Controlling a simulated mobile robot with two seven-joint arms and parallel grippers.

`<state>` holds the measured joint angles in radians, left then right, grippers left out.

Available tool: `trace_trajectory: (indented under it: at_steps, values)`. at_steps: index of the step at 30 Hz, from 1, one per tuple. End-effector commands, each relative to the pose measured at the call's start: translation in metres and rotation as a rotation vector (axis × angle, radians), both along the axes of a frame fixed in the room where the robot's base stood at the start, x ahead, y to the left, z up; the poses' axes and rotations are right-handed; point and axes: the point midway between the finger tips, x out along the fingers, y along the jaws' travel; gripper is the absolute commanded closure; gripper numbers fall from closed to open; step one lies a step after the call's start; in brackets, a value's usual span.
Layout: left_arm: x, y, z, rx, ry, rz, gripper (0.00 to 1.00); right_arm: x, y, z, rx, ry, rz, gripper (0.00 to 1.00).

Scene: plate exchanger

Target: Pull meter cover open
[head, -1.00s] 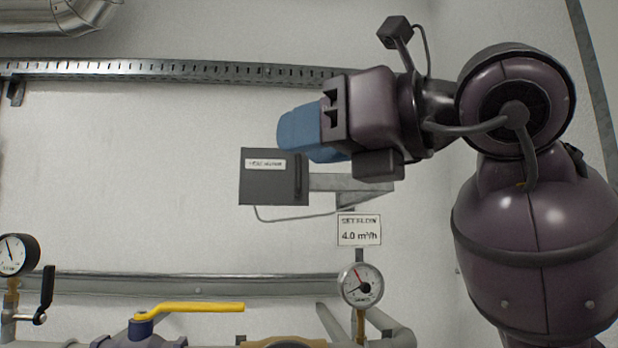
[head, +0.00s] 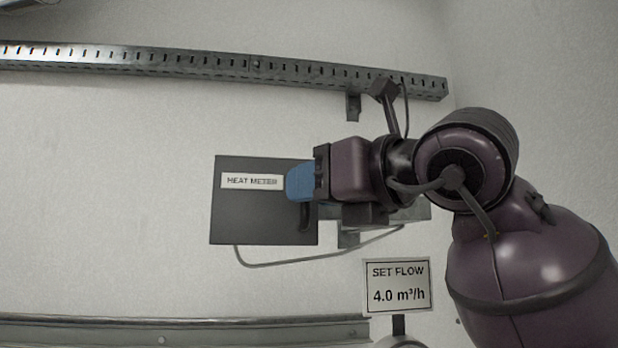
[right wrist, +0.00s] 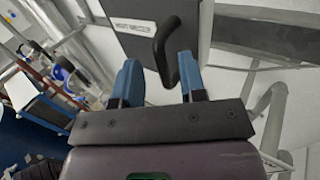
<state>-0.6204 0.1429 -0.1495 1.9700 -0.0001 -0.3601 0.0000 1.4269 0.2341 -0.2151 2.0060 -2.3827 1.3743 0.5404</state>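The heat meter's dark grey cover (head: 250,222) is on a wall-mounted box, with a white "HEAT METER" label (head: 250,181). The cover looks closed. A black bar handle (head: 305,217) stands at its right edge. My right gripper (head: 297,182) is at this edge, its blue fingertips in front of the handle's upper part. In the right wrist view my right gripper (right wrist: 160,75) is open, its blue fingers spread apart. The handle (right wrist: 162,50) lies between them, and I see a gap to the left finger. The cover also shows there (right wrist: 140,12). My left gripper is not in view.
A slotted metal rail (head: 200,68) runs above and another rail (head: 180,332) below. A cable (head: 290,262) loops under the box. The wall left of the meter is clear.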

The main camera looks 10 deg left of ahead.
Motion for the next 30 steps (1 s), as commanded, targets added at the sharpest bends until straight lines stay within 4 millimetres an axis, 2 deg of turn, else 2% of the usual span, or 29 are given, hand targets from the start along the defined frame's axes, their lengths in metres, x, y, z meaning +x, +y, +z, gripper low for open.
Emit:
trace_trajectory:
  at_steps: [6,14,15,17,22,30]
  values:
    - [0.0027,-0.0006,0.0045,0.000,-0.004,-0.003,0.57,0.0074,0.0111,0.0005,-0.001,0.000,0.000,0.62]
    - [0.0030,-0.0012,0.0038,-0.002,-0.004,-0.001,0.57,0.0079,0.0121,0.0000,-0.001,-0.001,0.000,0.62]
    - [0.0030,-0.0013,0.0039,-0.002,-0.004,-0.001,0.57,0.0078,0.0120,0.0000,-0.001,-0.001,0.000,0.63]
    - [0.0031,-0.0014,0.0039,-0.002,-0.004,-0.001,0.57,0.0078,0.0120,0.0000,-0.001,-0.001,0.000,0.73]
    - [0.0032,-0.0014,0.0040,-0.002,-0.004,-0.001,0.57,0.0078,0.0118,0.0001,-0.001,-0.001,0.000,0.99]
    - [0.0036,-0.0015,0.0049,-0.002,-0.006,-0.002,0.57,0.0078,0.0116,0.0002,-0.001,-0.001,-0.001,1.00]
